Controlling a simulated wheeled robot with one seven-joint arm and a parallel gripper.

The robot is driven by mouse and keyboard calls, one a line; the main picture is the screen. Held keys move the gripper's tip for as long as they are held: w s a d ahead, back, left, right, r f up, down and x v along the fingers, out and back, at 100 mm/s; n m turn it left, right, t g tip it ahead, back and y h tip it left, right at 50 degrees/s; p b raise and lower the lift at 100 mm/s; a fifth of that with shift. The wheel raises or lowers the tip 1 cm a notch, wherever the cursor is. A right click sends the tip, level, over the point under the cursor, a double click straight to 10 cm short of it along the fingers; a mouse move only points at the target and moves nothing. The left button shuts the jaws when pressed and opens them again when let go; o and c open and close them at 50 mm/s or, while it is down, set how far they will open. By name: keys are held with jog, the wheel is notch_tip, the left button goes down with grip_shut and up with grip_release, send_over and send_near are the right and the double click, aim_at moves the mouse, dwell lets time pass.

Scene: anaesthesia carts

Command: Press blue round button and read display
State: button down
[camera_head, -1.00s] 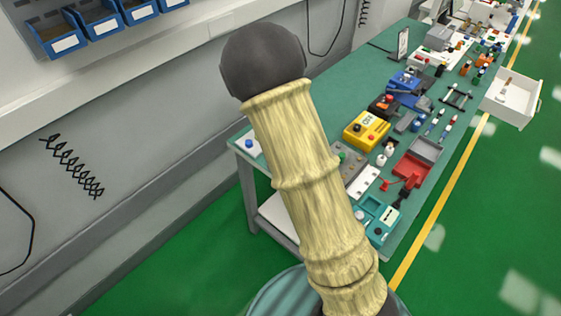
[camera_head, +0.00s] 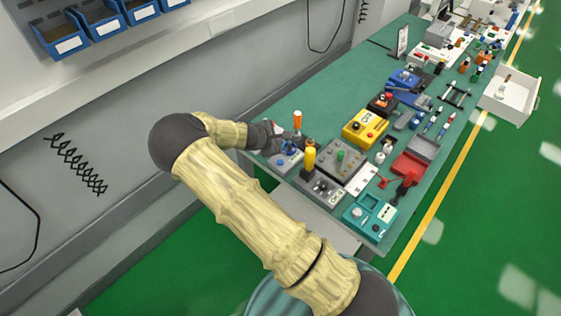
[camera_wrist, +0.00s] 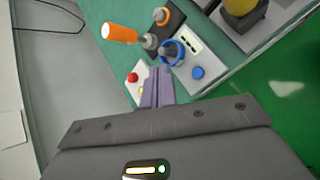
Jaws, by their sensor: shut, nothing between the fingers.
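The blue round button (camera_wrist: 197,72) sits on a pale box (camera_wrist: 212,84) in the wrist view, right of my fingertips. It also shows in the head view (camera_head: 280,162) at the bench's near left corner. A larger blue ring (camera_wrist: 180,59) around a grey knob is just above-left of it. My gripper (camera_wrist: 163,70) is shut and empty, its fingertips between the blue ring and a red button (camera_wrist: 132,77). I cannot tell whether the fingertips touch anything. A white panel with dark marks (camera_wrist: 188,38) lies above the blue button; no reading is legible.
An orange-handled part (camera_wrist: 120,33) stands close beyond my fingertips. In the head view a yellow-handled part (camera_head: 308,157) stands just right of the box. A yellow box (camera_head: 365,129), a teal box (camera_head: 368,216) and a red tray (camera_head: 410,166) crowd the green bench (camera_head: 310,95). The bench's back left is clear.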

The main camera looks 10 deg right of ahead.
aim_at(278, 164)
jog(key=shift+f+b, duration=3.05)
jog(key=shift+f, duration=1.4)
jog(key=shift+f+b, duration=0.35)
jog(key=shift+f+b, duration=0.35)
jog(key=shift+f, duration=0.05)
jog(key=shift+r, duration=0.1)
jog(key=shift+r+p, duration=0.55)
jog(key=shift+r, duration=0.2)
notch_tip(278, 164, up, 5)
jog(key=p, duration=0.3)
